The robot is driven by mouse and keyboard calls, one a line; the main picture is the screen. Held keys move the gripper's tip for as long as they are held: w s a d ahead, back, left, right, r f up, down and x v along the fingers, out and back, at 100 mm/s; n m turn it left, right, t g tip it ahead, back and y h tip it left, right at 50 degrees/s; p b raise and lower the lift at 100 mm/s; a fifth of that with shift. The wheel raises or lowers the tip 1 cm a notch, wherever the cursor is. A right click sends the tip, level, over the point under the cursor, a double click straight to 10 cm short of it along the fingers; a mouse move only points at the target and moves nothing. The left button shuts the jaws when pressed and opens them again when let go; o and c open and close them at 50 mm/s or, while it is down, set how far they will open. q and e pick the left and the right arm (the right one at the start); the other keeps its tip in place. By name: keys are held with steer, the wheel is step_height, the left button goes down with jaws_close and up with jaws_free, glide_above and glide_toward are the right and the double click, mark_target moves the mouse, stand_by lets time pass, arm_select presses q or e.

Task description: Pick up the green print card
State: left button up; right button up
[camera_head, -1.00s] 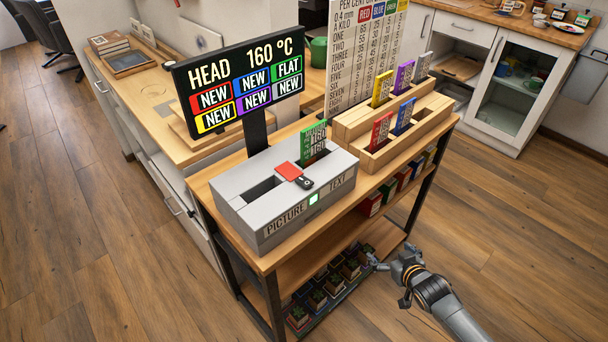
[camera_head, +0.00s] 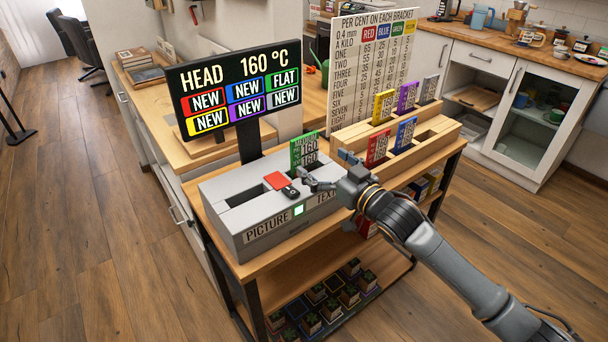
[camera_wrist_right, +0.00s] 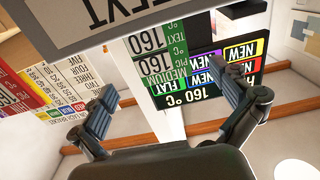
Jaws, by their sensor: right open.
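My left gripper is not in view.
Wooden racks (camera_head: 425,140) to the right hold red, blue, yellow, purple and grey cards, with a chart board (camera_head: 368,70) behind.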

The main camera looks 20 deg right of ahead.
mark_target(306, 149)
steer(key=x, duration=0.6)
steer(key=shift+w+a+p, duration=0.2)
steer(key=shift+w+p, duration=0.1)
steer(key=shift+p, duration=0.1)
steer(key=c, duration=1.7)
steer(key=shift+r, duration=0.15)
steer(key=shift+c, duration=0.9)
